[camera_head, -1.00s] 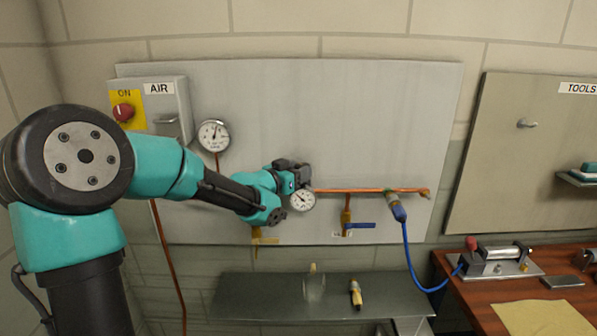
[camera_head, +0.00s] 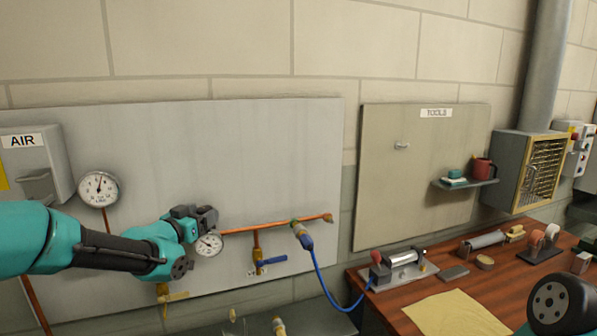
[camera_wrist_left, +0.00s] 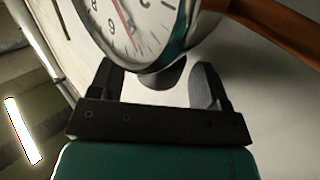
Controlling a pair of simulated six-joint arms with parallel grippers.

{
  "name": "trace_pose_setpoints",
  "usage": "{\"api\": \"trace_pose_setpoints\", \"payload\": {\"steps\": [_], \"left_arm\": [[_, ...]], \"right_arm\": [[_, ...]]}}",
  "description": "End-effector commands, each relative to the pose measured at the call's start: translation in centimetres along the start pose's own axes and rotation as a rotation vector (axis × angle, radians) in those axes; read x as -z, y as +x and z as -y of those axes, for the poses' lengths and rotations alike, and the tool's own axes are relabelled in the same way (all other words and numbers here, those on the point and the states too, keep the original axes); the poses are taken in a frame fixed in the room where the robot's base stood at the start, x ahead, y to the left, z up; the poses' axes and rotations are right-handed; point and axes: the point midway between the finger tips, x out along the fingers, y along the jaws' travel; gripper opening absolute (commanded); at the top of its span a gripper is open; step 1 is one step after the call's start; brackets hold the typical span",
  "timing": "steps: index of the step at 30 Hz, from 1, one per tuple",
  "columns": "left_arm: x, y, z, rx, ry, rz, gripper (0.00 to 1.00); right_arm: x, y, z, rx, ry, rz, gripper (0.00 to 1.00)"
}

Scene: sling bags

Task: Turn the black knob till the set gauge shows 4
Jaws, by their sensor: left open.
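My left gripper (camera_head: 203,216) is at the pipe regulator on the grey panel, beside the small white set gauge (camera_head: 208,244). The gauge's reading is too small to tell in the head view. In the left wrist view the set gauge (camera_wrist_left: 140,22) fills the top, cut off, with a red needle. The black knob (camera_wrist_left: 165,76) shows just below its rim, between the two fingers of my left gripper (camera_wrist_left: 160,84). The fingers are open, with space on both sides of the knob. My right gripper is out of view.
A larger gauge (camera_head: 98,187) hangs beside the AIR box (camera_head: 32,165). A copper pipe (camera_head: 272,226) runs right to a blue hose (camera_head: 322,275); a blue-handled valve (camera_head: 270,261) hangs below it. A wooden bench (camera_head: 385,312) and tool board (camera_head: 415,190) stand at right.

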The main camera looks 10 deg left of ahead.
Motion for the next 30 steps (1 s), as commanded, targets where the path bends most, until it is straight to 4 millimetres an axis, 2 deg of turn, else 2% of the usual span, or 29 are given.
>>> {"api": "trace_pose_setpoints", "payload": {"steps": [11, 30], "left_arm": [[0.1, -0.3, -0.3, 0.098, -0.002, 0.002, 0.71], [0.1, -10.3, -1.2, 0.097, -0.001, 0.003, 0.71]], "right_arm": [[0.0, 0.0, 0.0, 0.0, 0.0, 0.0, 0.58], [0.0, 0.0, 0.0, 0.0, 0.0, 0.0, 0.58]]}}
